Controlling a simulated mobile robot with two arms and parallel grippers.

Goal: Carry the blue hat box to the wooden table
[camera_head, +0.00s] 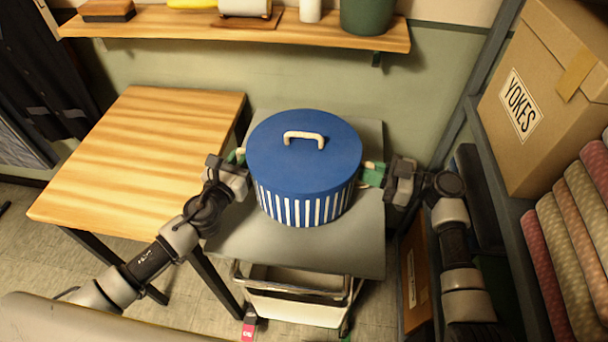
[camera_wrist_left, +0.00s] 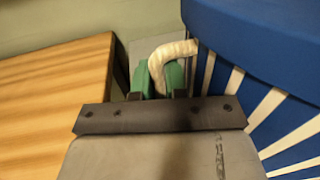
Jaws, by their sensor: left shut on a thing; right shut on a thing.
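The blue hat box (camera_head: 305,160) has a round blue lid with a cream handle on top and white stripes down its side. In the head view it is over the grey top (camera_head: 362,240) of a cart; I cannot tell whether it touches it. My left gripper (camera_head: 238,157) is shut on the cream rope side handle (camera_wrist_left: 172,48) at the box's left. My right gripper (camera_head: 372,174) is shut at the box's right side, on a handle mostly hidden by its fingers. The wooden table (camera_head: 150,150) stands left of the cart, its top bare.
A wooden wall shelf (camera_head: 230,30) with a green pot (camera_head: 368,15) and other items runs behind. A rack at right holds a cardboard box (camera_head: 545,110) and rolled fabrics (camera_head: 570,230), close to my right arm. A white bin (camera_head: 295,305) sits below the cart top.

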